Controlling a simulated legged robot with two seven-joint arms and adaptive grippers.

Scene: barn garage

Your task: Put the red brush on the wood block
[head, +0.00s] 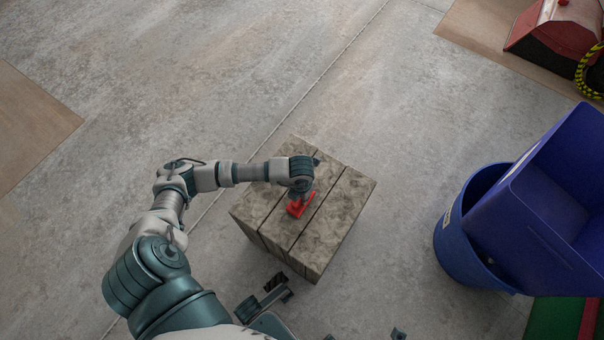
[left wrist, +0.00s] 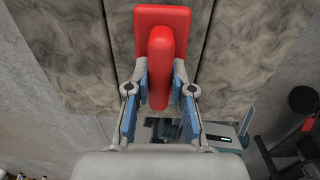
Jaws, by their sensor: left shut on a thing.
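The wood block (head: 340,212) stands on the floor in front of me, grey-brown with dark grooves across its top. The red brush (head: 296,208) is at the top face of the block, near its middle. My left gripper (head: 303,196) is over the block. In the left wrist view, the fingers (left wrist: 160,92) are shut on the handle of the red brush (left wrist: 162,22), with its wide end pointing away. The block's top (left wrist: 235,50) fills the background there. I cannot tell whether the brush touches the block. My right gripper is not clearly seen.
A blue round bin (head: 462,240) with a blue crate (head: 535,215) tilted in it stands to the right of the block. A red and black object (head: 555,32) is at the top right. The floor left of and beyond the block is clear.

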